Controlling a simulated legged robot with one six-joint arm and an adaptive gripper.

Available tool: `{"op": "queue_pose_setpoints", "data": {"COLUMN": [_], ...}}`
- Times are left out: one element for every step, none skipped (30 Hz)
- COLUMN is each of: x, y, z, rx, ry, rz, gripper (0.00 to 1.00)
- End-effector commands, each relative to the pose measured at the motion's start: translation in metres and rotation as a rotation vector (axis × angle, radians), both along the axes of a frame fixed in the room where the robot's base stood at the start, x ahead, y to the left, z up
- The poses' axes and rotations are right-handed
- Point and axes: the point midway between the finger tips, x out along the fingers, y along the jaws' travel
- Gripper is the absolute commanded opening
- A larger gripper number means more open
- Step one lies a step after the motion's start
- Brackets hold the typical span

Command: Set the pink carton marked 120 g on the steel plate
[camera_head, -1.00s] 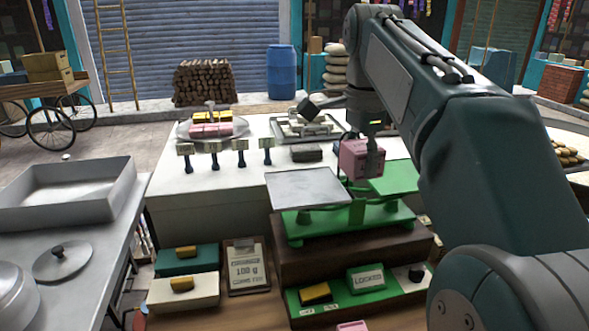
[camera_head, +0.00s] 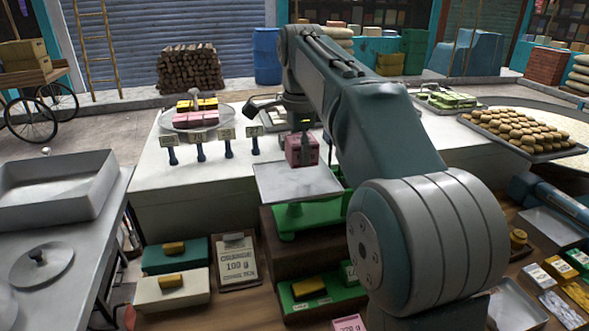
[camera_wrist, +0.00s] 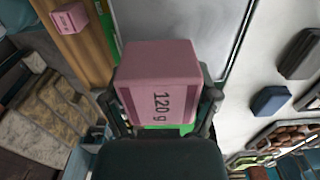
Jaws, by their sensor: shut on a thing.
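The pink carton (camera_head: 297,150) is held in my gripper (camera_head: 304,150), above the far edge of the steel plate (camera_head: 280,183). In the wrist view the carton (camera_wrist: 160,75) shows its 120 g mark, and my gripper's fingers (camera_wrist: 160,112) are shut around its sides. The steel plate (camera_wrist: 175,30) lies beyond the carton in that view. In the head view the plate is a bare grey square on the green scale (camera_head: 298,222). Whether the carton touches the plate is hard to tell. My arm hides the scale's right side.
Several upright tags (camera_head: 197,138) stand left of the plate. A round dish (camera_head: 178,122) with pink and yellow blocks sits behind them. A notice board (camera_head: 236,263) lies front left. Another pink carton (camera_head: 348,324) lies at the front edge, also seen in the wrist view (camera_wrist: 70,18).

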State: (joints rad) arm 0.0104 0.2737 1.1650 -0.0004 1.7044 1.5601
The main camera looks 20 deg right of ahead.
Motion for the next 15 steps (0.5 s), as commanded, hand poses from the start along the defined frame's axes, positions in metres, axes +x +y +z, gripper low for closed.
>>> {"op": "queue_pose_setpoints", "data": {"x": [0.004,0.006,0.007,0.008,0.01,0.013,0.016,0.016,0.015,0.014,0.014,0.014,0.014,0.015,0.015], "y": [0.002,0.002,0.003,0.004,0.005,0.007,0.008,0.008,0.008,0.008,0.008,0.008,0.008,0.008,0.008], "z": [-0.005,-0.007,-0.009,-0.011,-0.013,-0.018,-0.022,-0.027,-0.033,-0.037,-0.041,-0.045,-0.047,-0.049,-0.05], "rx": [0.0,0.0,0.0,0.0,0.0,0.0,0.0,-0.001,-0.001,-0.001,-0.001,-0.001,-0.001,-0.001,-0.001], "ry": [0.001,0.0,-0.001,0.0,0.0,0.001,0.001,0.002,0.002,0.002,0.002,0.0,0.0,0.0,-0.001], "rz": [0.0,0.0,0.0,0.0,0.0,0.0,0.0,0.0,0.0,-0.001,-0.001,-0.001,-0.001,-0.001,0.0], "gripper": [0.25,0.25,0.25,0.25,0.25,0.25,0.25,0.25,0.25,0.25,0.25,0.25,0.25,0.25,0.25]}}
